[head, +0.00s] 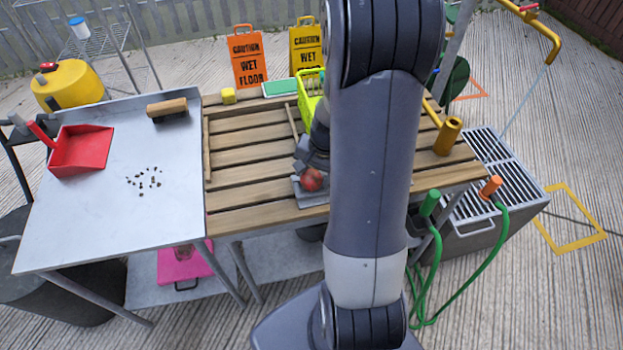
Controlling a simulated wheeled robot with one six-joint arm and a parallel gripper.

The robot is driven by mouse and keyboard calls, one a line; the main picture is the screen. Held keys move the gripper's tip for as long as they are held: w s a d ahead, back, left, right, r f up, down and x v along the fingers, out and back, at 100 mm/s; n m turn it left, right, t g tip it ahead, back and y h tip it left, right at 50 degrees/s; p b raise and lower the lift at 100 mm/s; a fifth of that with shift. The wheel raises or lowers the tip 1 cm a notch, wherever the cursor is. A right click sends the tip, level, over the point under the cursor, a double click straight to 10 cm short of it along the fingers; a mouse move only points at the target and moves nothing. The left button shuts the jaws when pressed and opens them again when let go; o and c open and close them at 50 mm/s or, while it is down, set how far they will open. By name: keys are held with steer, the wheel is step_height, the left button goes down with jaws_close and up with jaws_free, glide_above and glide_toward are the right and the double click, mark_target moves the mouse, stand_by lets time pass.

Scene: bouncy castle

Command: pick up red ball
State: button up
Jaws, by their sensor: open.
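The red ball (312,181) sits near the front edge of the slatted wooden table (255,198), on or beside a small grey piece. My gripper (308,172) is low at the ball, just behind and above it, and is open. I cannot tell whether its fingers touch the ball. My arm stands upright in front and hides the table to the right of the ball.
A metal table (100,215) on the left holds a red dustpan (82,148), a brush (167,108) and dark crumbs (146,181). Green hoses (480,265) hang right.

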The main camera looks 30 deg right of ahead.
steer(key=shift+w+f, duration=0.1)
steer(key=shift+f, duration=0.4)
steer(key=shift+c, duration=0.5)
steer(key=c, duration=0.5)
